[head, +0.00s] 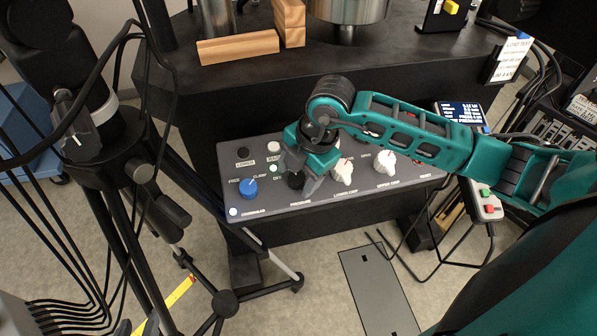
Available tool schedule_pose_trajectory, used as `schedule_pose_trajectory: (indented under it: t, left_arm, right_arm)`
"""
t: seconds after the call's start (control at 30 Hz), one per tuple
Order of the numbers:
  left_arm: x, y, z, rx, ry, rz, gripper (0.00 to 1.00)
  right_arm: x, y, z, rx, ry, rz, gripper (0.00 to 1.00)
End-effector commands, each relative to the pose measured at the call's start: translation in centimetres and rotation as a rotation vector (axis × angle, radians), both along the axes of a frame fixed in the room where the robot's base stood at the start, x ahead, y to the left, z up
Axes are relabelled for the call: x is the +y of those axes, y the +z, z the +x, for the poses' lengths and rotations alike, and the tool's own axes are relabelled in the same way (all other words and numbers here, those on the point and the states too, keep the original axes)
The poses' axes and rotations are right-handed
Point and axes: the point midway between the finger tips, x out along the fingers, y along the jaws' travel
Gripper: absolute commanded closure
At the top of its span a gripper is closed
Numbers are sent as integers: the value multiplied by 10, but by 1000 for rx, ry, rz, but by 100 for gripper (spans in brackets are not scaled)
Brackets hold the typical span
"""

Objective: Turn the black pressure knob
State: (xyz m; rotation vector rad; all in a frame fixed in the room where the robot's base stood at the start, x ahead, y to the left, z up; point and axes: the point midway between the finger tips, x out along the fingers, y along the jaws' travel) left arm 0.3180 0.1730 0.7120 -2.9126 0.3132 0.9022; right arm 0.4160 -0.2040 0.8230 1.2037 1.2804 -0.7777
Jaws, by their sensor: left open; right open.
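The black pressure knob (295,182) sits on the dark grey control panel (232,165), above a label that reads PRESSURE. It is partly hidden by my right gripper (298,180). That teal gripper reaches in from the right and points down at the knob. Its fingers are open, one toward the left of the knob and one toward its right. I cannot tell whether they touch it. My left gripper is not in view.
A blue knob (248,188) is left of the black knob; white knobs (343,172) (385,162) are to its right. A black tripod (115,150) with cables stands at the left. A handheld box (487,200) hangs at the right. Wooden blocks (238,48) lie on the machine base behind.

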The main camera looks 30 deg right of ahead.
Motion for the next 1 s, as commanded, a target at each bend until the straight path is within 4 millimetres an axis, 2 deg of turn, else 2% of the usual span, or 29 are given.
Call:
schedule_pose_trajectory:
  t: [0.13,0.23,0.5,0.7,0.83,1.0]
  left_arm:
    - [0,1,0,0,-1,-1,57]
    - [0,4,0,-1,-1,1,57]
    - [2,7,-1,-1,1,5,57]
    - [6,9,-1,-4,8,9,57]
    - [6,9,-2,-2,8,10,57]
    - [6,8,-3,2,7,10,57]
  right_arm:
    - [-1,7,0,-3,1,2,37]
    - [-4,21,-3,-4,0,0,37]
    - [-15,78,-14,-6,1,-2,37]
    - [-21,111,-20,-3,-1,0,37]
    - [-23,122,-23,-1,0,-1,37]
    - [-23,125,-24,0,0,0,37]
